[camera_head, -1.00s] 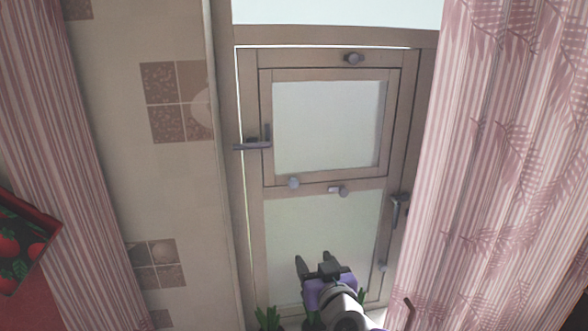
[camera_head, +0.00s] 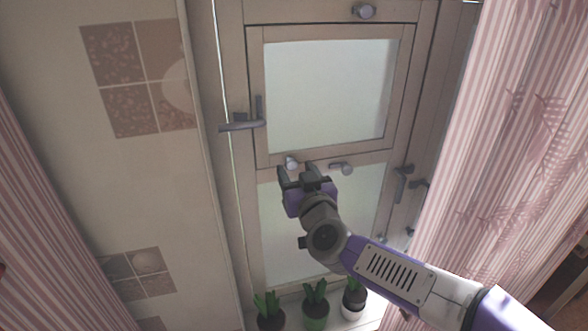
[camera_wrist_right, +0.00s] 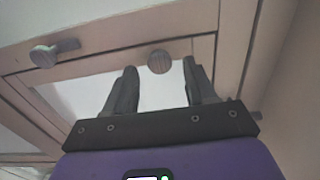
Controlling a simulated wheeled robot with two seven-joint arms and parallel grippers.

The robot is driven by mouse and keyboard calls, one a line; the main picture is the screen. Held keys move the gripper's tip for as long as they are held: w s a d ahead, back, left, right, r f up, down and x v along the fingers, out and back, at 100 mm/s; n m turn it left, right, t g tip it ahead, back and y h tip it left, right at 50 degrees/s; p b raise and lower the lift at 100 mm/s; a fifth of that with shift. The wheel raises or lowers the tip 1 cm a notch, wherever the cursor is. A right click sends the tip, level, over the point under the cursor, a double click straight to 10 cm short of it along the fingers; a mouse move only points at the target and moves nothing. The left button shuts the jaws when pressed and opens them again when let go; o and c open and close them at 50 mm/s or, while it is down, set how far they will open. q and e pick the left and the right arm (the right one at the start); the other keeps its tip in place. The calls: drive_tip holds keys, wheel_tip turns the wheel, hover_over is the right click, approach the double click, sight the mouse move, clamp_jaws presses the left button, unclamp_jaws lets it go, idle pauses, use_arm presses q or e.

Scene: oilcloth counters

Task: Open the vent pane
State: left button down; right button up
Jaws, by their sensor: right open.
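The vent pane (camera_head: 325,92) is a small framed, frosted pane in the upper part of the brown window sash, and it looks shut. A round grey knob (camera_head: 291,162) sits at its lower left edge. A grey turn-latch (camera_head: 341,168) sits to the right of that knob. My right gripper (camera_head: 295,172) is open and empty, just below the round knob. In the right wrist view the knob (camera_wrist_right: 160,61) shows ahead, between the two open fingers (camera_wrist_right: 160,88), with no visible contact. The latch (camera_wrist_right: 53,52) shows there to the left. My left gripper is not in view.
A dark lever handle (camera_head: 243,123) juts out left of the vent pane, another handle (camera_head: 402,183) at right. A knob (camera_head: 364,11) sits above. Potted plants (camera_head: 316,307) stand on the sill. Pink curtains (camera_head: 500,130) hang on both sides.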

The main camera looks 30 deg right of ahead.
drive_tip(key=shift+w+d, duration=0.2)
drive_tip(key=shift+w, duration=0.5)
drive_tip(key=shift+c, duration=0.3)
clamp_jaws()
